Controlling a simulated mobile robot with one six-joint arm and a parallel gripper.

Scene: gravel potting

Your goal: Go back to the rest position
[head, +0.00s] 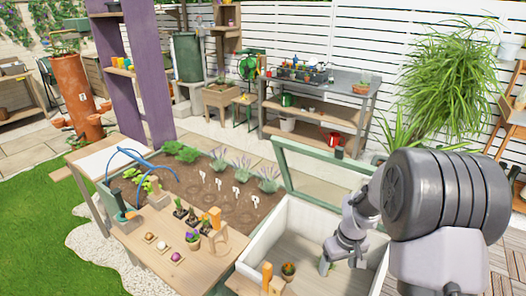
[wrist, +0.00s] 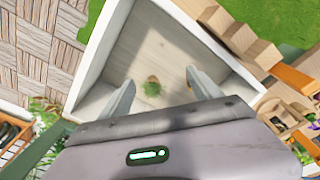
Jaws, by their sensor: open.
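My gripper (wrist: 160,78) is open, with its two fingers spread and nothing between them touching. It points down into the white-walled box with a raised green-framed lid (head: 320,163). The box's pale wall shows in the wrist view (wrist: 96,38). A small potted green plant (wrist: 152,89) stands on the box floor, seen between the two fingers and apart from both. In the head view this plant (head: 324,267) is a small green patch below my gripper (head: 333,256), its pot mostly hidden.
The green lid rises behind my arm. A soil bed (head: 205,185) lies behind.

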